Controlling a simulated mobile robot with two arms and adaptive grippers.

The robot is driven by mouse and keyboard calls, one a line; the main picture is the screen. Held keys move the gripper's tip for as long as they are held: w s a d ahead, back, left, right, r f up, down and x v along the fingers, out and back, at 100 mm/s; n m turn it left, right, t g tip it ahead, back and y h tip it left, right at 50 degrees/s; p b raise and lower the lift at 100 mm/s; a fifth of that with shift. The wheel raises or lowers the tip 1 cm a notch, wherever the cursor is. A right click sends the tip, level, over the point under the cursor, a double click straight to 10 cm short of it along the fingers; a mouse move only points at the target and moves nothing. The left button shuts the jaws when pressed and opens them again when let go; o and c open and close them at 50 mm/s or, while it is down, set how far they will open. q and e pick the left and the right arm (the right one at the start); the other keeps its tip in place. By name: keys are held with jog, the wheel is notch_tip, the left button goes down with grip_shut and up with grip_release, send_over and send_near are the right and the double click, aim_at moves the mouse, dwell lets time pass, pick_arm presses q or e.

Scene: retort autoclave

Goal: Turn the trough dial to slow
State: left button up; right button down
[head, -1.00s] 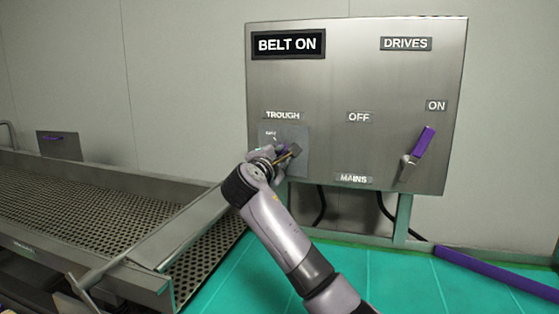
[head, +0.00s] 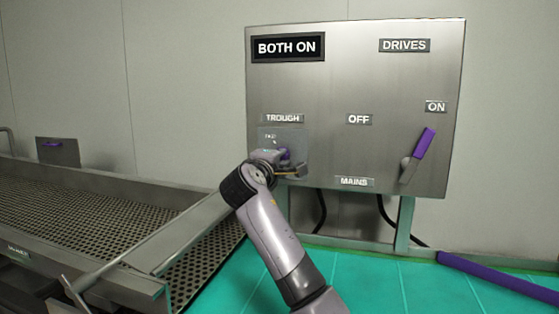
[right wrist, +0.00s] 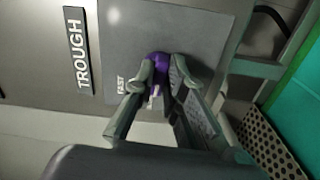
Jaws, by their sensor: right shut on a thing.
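The trough dial (head: 285,154) is a purple knob on a grey plate under the TROUGH label (head: 282,118). It also shows in the right wrist view (right wrist: 162,60), between my fingertips. My right gripper (head: 280,167) is shut on the dial; in the right wrist view its fingers (right wrist: 163,76) sit on both sides of it. A FAST label (right wrist: 121,86) shows on the plate beside the dial. The fingers hide much of the dial, and I cannot read where it points. No slow label is readable. My left gripper is not in view.
The panel's display (head: 288,47) reads BOTH ON. A purple-handled mains lever (head: 423,145) tilts up toward the ON label (head: 436,106), right of the gripper. A perforated trough (head: 90,200) runs at left. A purple bar (head: 500,275) lies at lower right.

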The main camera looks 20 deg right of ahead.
jog(key=shift+f, duration=0.1)
jog(key=c, duration=1.6)
grip_release()
jog(key=shift+c, duration=0.2)
jog(key=v, duration=1.2)
